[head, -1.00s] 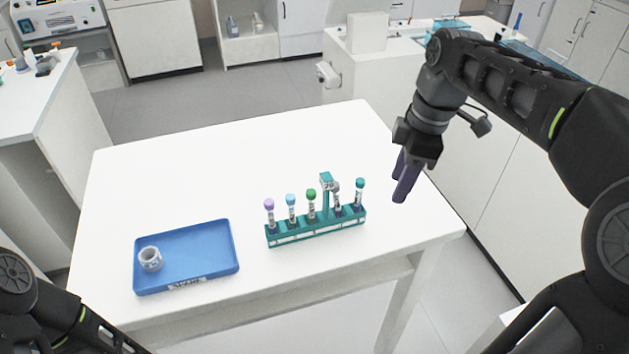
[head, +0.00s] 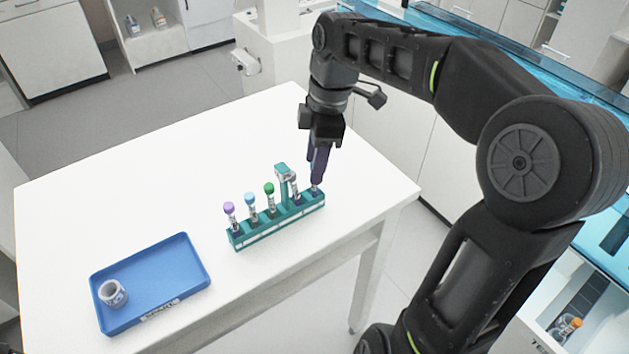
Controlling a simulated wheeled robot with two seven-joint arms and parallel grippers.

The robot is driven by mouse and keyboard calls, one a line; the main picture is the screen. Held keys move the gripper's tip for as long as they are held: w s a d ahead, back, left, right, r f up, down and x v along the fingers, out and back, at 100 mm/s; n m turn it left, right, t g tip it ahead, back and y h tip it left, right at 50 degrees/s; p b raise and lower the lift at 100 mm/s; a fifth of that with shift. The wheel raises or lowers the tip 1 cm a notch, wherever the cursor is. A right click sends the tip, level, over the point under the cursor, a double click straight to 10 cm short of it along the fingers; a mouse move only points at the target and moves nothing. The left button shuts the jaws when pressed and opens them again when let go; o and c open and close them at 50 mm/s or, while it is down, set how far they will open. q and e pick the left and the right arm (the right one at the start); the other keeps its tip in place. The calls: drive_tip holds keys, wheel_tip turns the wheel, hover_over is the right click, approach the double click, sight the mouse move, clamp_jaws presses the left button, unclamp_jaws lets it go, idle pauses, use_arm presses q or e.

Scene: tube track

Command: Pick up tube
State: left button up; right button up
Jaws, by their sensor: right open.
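A teal rack (head: 265,233) stands on the white table and holds a row of upright tubes. From the left there is a purple-capped tube (head: 230,212), a light-blue-capped tube (head: 251,204) and a green-capped tube (head: 269,193). My right gripper (head: 317,176) is open and points down at the rack's right end. Its fingers are at the rightmost tube (head: 316,190) and hide its cap; whether they touch it I cannot tell. My left gripper is not in view.
A blue tray (head: 185,262) lies left of the rack near the table's front edge, with a grey-white ring-shaped item (head: 112,293) in it. The white table (head: 160,180) is clear behind the rack and tray. Cabinets and counters stand beyond.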

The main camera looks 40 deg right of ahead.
drive_tip(key=shift+a+f, duration=0.1)
drive_tip(key=shift+f, duration=0.5)
wheel_tip(320, 180, down, 4)
drive_tip(key=shift+w+a+f+p, duration=0.1)
drive_tip(key=shift+a+p, duration=0.05)
drive_tip(key=shift+p, duration=0.45)
clamp_jaws()
drive_tip(key=shift+r, duration=0.2)
wheel_tip(320, 180, up, 10)
drive_tip(key=shift+f, duration=0.1)
idle(0.4)
